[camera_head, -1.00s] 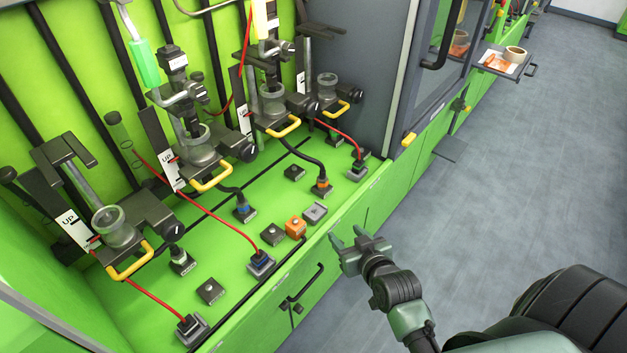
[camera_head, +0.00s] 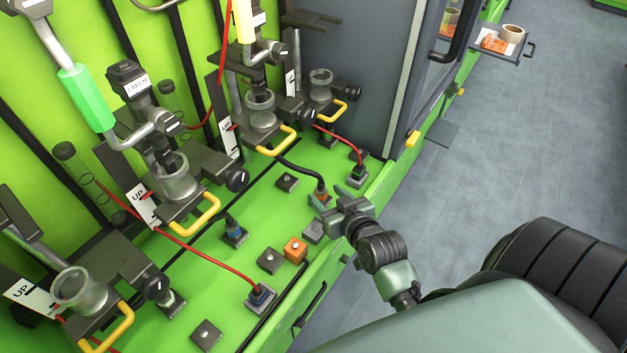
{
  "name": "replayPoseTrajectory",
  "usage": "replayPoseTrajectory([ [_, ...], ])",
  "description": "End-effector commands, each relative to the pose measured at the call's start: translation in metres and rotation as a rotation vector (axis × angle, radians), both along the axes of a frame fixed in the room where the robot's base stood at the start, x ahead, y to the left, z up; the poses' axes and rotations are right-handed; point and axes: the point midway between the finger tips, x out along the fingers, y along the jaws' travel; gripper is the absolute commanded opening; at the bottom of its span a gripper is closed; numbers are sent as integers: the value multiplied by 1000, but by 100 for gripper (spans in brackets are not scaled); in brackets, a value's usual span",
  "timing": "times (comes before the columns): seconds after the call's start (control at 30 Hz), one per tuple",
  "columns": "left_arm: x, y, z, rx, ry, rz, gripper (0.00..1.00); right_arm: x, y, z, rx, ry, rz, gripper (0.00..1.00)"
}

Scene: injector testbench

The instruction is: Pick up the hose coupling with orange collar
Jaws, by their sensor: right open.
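The hose coupling with orange collar (camera_head: 321,196) stands upright in a square socket on the green bench, with a dark hose (camera_head: 299,167) curving from its top to the back left. My right gripper (camera_head: 329,198) comes from the lower right and is open. Its fingertips are right at the coupling in the picture and partly hide its socket. I cannot tell whether they touch it or whether the coupling is between them. My left gripper is not in view.
Beside it are a coupling with a red hose (camera_head: 358,175), a grey socket block (camera_head: 313,232) and an orange block (camera_head: 295,250). A blue-collared coupling (camera_head: 234,232) stands further left. Clamps with yellow handles (camera_head: 277,141) rise behind. The floor at right is clear.

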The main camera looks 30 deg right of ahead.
Motion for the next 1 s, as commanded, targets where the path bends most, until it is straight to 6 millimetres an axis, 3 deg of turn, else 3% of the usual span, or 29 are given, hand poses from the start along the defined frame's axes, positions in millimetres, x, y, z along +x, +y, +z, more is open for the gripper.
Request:
replayPoseTrajectory([
  [0.13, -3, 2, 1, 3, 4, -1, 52, 16, -2, -6, 1, -1, 0, 53],
  [0.4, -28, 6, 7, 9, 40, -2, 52, 49, -5, -19, 2, -1, -1, 53],
  [0.6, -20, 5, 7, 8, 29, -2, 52, 67, -8, -29, 0, -1, 0, 53],
  [0.83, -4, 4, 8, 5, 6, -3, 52, 67, -8, -30, 0, 0, -1, 53],
  [1.0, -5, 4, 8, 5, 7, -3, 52, 67, -8, -30, 0, 0, 0, 5],
])
